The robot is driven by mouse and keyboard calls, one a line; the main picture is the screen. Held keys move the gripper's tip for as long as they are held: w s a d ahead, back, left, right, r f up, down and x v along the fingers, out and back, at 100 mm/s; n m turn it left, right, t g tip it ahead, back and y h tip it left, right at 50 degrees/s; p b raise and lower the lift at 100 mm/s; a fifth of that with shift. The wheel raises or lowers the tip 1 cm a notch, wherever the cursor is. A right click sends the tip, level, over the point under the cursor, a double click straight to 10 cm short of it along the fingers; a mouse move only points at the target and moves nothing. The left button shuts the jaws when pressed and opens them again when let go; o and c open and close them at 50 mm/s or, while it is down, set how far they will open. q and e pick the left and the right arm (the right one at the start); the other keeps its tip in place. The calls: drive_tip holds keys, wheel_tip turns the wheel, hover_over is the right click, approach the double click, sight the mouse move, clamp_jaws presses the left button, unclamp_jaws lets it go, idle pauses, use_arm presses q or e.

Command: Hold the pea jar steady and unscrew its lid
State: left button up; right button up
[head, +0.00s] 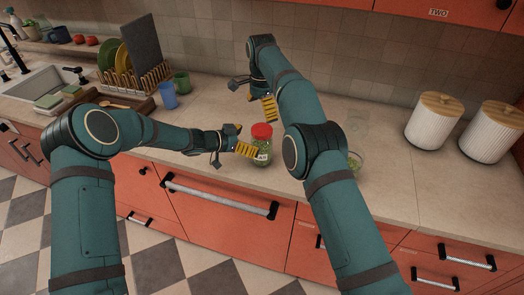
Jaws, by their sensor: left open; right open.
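The pea jar (262,152) stands upright on the countertop near its front edge. It is clear with green contents and a small label, and its red lid (262,130) sits on top. My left gripper (242,141) is open at the left side of the jar, its yellow-padded fingers close to the glass. I cannot tell whether they touch it. My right gripper (252,97) is open and empty, above and behind the jar, with yellow finger pads angled down. Part of its far finger is hard to make out.
A glass bowl (355,161) is partly hidden behind my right forearm. Two white ribbed canisters with wooden lids (435,120) stand at the right. A blue cup (168,95), a green mug (182,82) and a dish rack (140,80) stand at the back left. The counter between is clear.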

sight(262, 129)
use_arm(q)
drive_tip(key=shift+x, duration=2.9)
clamp_jaws()
use_arm(e)
drive_tip(key=shift+f+m, duration=0.1)
drive_tip(key=shift+m, duration=2.1)
drive_tip(key=shift+f, duration=3.9)
